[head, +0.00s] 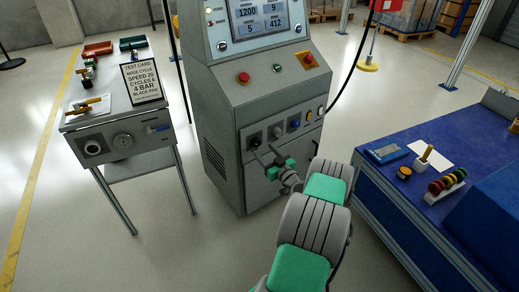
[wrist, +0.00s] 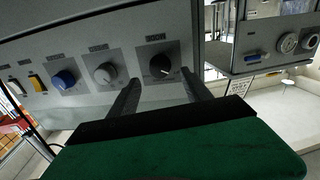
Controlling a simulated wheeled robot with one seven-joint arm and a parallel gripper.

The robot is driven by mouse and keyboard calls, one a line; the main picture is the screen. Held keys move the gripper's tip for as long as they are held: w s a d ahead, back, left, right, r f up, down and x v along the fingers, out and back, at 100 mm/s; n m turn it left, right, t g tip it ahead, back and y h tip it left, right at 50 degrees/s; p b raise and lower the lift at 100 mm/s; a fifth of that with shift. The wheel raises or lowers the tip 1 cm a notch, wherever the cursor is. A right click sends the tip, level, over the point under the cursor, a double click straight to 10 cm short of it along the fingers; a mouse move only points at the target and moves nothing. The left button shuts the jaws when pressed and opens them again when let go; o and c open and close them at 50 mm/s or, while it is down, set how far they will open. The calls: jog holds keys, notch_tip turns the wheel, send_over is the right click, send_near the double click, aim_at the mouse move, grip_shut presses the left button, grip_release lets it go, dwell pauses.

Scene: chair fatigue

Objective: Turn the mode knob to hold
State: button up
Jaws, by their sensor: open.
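A black round knob (wrist: 158,66) sits on the grey control panel, at the panel's left end in the head view (head: 254,141). My gripper (head: 266,151) is open in front of the panel. In the wrist view its two fingers (wrist: 163,90) are on either side of the black knob's lower area. I cannot tell whether they touch it.
A grey knob (wrist: 104,73), a blue knob (wrist: 63,79) and a yellow switch (wrist: 37,82) line the same panel. A red button (head: 244,77) is on the sloped console. A side table (head: 104,106) with a test card (head: 142,83) stands left; a blue workbench (head: 411,200) stands right.

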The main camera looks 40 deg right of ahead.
aim_at(258, 144)
jog(key=w, duration=0.4)
jog(key=shift+w+d, duration=0.25)
jog(key=shift+d, duration=0.1)
jog(key=shift+c, duration=0.5)
grip_shut()
